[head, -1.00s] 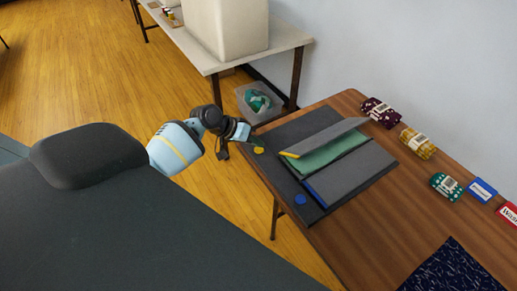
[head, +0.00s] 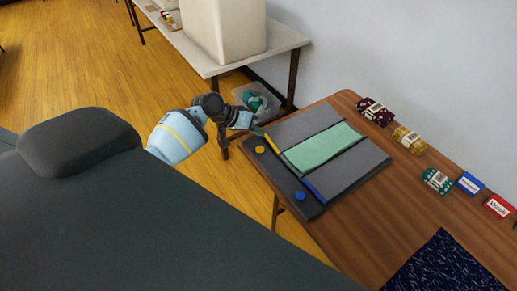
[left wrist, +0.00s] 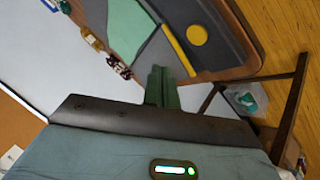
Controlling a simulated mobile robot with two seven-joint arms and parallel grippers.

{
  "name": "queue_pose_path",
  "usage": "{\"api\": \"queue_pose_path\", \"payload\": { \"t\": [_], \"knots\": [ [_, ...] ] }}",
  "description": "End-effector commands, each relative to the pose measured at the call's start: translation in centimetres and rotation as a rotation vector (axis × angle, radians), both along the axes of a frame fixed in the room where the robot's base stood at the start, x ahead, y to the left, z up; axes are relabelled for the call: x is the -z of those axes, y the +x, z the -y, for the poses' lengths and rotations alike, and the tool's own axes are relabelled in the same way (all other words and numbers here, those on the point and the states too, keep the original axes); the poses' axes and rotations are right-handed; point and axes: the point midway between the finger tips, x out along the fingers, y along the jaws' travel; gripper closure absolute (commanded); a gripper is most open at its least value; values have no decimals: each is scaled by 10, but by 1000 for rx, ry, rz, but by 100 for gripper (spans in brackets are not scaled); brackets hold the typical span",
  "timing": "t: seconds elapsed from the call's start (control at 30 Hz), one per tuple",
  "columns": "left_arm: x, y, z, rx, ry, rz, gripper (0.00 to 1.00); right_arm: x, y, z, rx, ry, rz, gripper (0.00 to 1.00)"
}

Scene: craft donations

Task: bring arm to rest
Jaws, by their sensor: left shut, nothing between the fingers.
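My left gripper (head: 259,131) is shut and empty, just beyond the left edge of the dark folding board near its far-left corner. Its green fingers (left wrist: 162,80) are together in the left wrist view. The grey board (head: 311,208) lies flat on the wooden table, its panels down, with a yellow strip and a blue strip along its near-left side. A green cloth (head: 322,147) lies on the board's middle, between the two grey panels. My right gripper is not in view.
Dark patterned cloth (head: 438,268) lies at the front. A clear bin (head: 243,93) stands under the white table.

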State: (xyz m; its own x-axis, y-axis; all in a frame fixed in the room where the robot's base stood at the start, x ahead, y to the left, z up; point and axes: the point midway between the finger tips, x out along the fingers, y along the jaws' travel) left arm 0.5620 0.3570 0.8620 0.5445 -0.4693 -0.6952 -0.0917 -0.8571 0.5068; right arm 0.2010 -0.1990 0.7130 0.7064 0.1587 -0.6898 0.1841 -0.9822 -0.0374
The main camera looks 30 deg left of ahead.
Motion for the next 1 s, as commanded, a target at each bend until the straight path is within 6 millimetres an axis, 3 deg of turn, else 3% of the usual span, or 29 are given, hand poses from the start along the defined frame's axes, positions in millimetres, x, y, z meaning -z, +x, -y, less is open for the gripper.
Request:
{"api": "queue_pose_path", "payload": {
  "t": [0.4, 0.57, 0.67, 0.8, 1.0],
  "knots": [
    [3, -1, 1, 1, 1, -5, 100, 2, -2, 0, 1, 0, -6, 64],
    [26, -24, 18, 43, 37, -40, 100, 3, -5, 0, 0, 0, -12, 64],
    [55, -61, 43, 104, 91, -89, 100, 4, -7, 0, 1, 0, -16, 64],
    [95, -132, 80, 196, 189, -162, 100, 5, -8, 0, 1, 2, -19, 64],
    [120, -232, 116, 277, 314, -246, 100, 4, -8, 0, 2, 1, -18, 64]
  ]
}}
